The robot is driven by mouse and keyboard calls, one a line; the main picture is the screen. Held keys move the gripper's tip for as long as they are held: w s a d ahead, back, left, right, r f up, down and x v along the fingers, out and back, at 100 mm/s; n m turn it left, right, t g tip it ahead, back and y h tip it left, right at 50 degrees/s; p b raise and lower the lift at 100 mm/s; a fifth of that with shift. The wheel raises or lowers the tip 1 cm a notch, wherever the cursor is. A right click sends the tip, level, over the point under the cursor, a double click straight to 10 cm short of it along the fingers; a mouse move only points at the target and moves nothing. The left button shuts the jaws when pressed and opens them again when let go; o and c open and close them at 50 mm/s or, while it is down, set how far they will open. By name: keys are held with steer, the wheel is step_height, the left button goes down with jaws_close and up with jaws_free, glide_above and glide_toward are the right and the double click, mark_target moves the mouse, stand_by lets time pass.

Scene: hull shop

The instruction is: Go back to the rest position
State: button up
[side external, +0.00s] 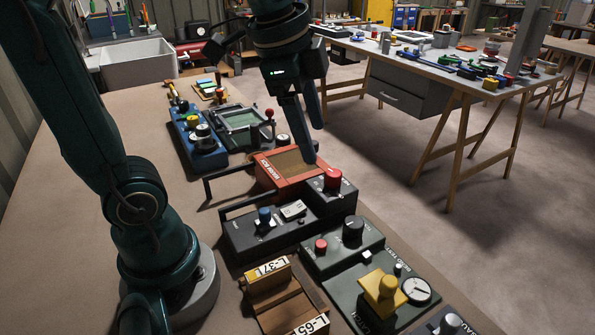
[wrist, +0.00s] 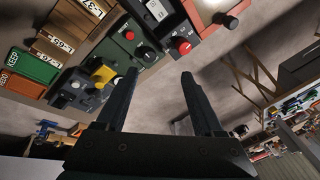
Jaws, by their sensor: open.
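My gripper (side external: 300,128) hangs in the air above the orange-framed box and the bench's right edge in the side view. Its two dark fingers point down. In the wrist view my gripper (wrist: 158,78) shows its fingers spread apart with nothing between them. Below it in the side view are the orange-framed box (side external: 268,178) and a dark control box with a red knob (side external: 333,179). The red knob also shows in the wrist view (wrist: 184,47). I cannot tell the exact height of the fingers above the boxes.
The bench (side external: 145,118) carries several control boxes in a row, among them a blue one (side external: 205,157) and one with a yellow lever (side external: 380,290). Wooden blocks with labels (side external: 278,300) lie at the front. A trestle table (side external: 450,75) stands across open floor.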

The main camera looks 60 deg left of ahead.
steer(key=s+d+f+n+t, duration=0.1)
steer(key=s+f+n, duration=0.4)
steer(key=s+n, duration=0.2)
steer(key=shift+s+d+n+t, duration=0.35)
steer(key=shift+d+n+t, duration=0.05)
steer(key=shift+n, duration=0.5)
